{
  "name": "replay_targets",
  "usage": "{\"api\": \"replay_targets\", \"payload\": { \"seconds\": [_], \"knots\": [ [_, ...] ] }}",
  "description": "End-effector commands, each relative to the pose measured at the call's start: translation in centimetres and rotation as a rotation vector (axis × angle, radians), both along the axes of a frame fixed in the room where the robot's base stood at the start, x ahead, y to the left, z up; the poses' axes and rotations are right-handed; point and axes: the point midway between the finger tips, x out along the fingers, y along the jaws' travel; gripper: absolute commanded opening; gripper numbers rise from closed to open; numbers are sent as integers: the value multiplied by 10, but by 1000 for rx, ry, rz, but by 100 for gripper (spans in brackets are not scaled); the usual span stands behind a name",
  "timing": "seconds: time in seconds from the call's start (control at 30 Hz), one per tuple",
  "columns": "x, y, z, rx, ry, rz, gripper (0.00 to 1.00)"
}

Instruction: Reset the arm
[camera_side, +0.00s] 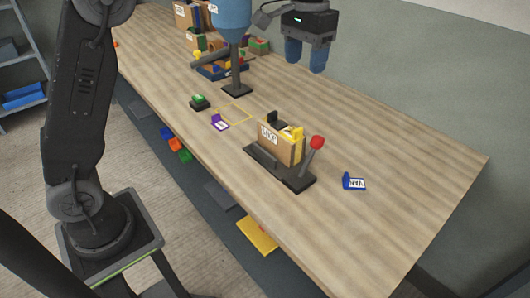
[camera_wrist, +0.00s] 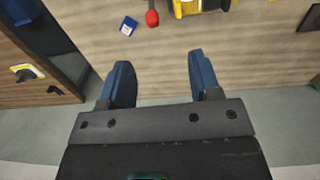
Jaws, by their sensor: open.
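My gripper (camera_side: 306,56) has two blue fingers and hangs above the far side of the wooden table (camera_side: 390,165). In the wrist view its fingers (camera_wrist: 160,82) are spread wide with nothing between them. The gripper is open and empty, clear of the objects on the table.
A brown box (camera_side: 277,144) with yellow parts sits on a dark fixture with a red-knobbed lever (camera_side: 317,142). A blue label holder (camera_side: 353,182) lies right of it. A blue hopper (camera_side: 230,18) on a stand and stacked boxes are at the back. The table's right end is clear.

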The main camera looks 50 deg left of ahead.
Motion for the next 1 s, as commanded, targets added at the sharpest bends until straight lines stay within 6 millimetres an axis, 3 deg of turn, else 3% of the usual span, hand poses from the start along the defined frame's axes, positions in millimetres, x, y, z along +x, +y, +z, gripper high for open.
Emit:
{"api": "replay_targets", "payload": {
  "seconds": [0.1, 0.27, 0.47, 0.6, 0.8, 1.0],
  "knots": [
    [-39, 9, 17, -3, -79, 3, 57],
    [-93, 20, 22, -2, -181, 4, 57],
    [-163, 31, 8, 2, -308, 4, 57],
    [-207, 37, -15, 9, -393, 4, 57],
    [-248, 41, -49, 17, -477, 2, 57],
    [-260, 42, -62, 20, -503, 1, 57]
  ]
}}
